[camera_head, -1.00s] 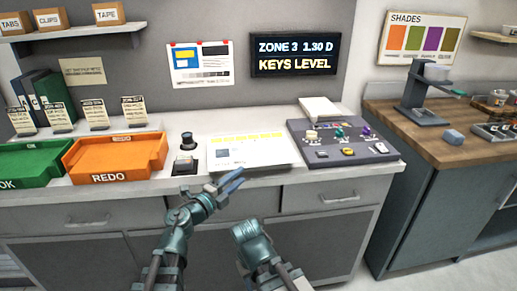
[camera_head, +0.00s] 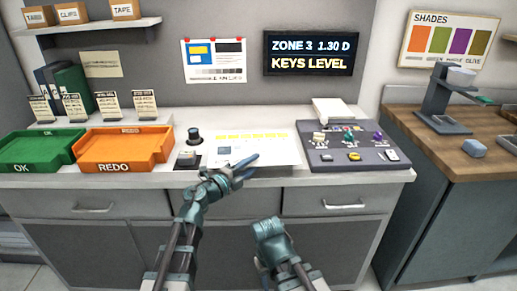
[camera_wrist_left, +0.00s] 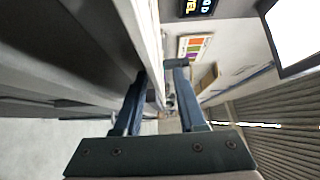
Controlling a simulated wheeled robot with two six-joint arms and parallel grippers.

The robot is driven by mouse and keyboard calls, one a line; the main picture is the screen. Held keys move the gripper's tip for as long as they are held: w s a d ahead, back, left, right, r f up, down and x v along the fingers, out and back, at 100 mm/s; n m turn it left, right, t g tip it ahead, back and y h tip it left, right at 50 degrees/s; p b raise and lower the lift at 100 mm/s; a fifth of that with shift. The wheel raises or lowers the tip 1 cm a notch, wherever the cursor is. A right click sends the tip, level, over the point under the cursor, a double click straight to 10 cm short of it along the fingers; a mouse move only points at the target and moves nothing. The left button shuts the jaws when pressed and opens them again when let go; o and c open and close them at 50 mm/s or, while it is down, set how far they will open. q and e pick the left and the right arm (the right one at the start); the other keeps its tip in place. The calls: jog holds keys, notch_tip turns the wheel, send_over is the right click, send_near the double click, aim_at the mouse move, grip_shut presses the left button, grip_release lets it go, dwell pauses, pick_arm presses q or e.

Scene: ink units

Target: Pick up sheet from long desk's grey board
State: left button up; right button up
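The white sheet (camera_head: 270,150) with a yellow stripe lies flat near the front edge of the long desk (camera_head: 290,174), between a black knob and a dark panel. I cannot clearly tell a grey board under it. My left gripper (camera_head: 249,166) is at the sheet's front edge in the head view, its fingers overlapping the lower part of it. In the left wrist view the two fingers (camera_wrist_left: 158,88) stand apart beside the desk's edge, with no sheet clearly held between them. My right gripper (camera_head: 268,229) is low in front of the drawers; its fingers cannot be made out.
An orange REDO tray (camera_head: 126,166) and a green OK tray (camera_head: 38,168) stand left. The black knob (camera_head: 194,137) is close by the sheet. The dark panel (camera_head: 374,167) with small items is right of it. A wooden counter (camera_head: 470,160) stands farther right.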

pick_arm(q)
jog(key=shift+a, duration=0.1)
grip_shut()
dwell(0.3)
